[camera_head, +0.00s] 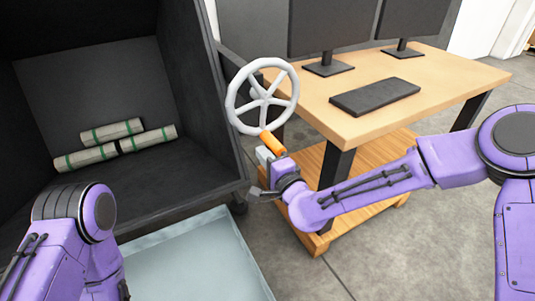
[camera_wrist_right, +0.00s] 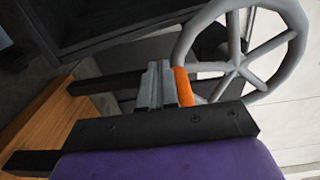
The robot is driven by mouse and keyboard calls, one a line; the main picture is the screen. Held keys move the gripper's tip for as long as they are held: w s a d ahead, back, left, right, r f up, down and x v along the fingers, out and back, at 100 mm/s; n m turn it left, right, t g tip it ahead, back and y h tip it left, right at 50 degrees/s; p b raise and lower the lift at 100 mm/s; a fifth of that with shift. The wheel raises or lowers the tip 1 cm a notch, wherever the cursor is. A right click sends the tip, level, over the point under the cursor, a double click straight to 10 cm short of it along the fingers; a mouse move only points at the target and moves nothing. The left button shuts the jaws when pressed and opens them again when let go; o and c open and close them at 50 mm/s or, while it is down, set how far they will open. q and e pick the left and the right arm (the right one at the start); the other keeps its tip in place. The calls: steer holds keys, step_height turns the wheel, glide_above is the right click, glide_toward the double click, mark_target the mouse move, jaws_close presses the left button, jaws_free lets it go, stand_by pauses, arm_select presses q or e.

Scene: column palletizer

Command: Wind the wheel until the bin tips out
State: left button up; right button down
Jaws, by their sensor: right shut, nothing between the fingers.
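A grey spoked wheel (camera_head: 262,70) is mounted at the right side of the large dark bin (camera_head: 218,135). An orange handle (camera_head: 272,143) sticks out at the wheel's lower rim. Several pale rolls with green bands (camera_head: 111,131) lie inside the bin. My right gripper (camera_head: 264,154) is shut and empty, right beside the orange handle. In the right wrist view the fingers (camera_wrist_right: 165,85) are close to the handle (camera_wrist_right: 183,87), and the wheel (camera_wrist_right: 290,40) is at upper right. I cannot tell whether they touch. My left arm shows at lower left, but its gripper is out of view.
A pale grey-blue tray (camera_head: 195,255) lies on the floor before the bin. A wooden desk (camera_head: 440,80) with two monitors (camera_head: 330,25) and a keyboard (camera_head: 375,96) stands to the right, near my right arm. Open floor (camera_head: 400,250) lies at front right.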

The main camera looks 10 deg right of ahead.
steer(key=s+a+r+p, duration=0.1)
steer(key=s+a+r, duration=0.2)
steer(key=a, duration=0.6)
steer(key=shift+s, duration=0.25)
steer(key=c, duration=0.7)
jaws_free()
steer(key=b+v, duration=0.1)
steer(key=v, duration=1.1)
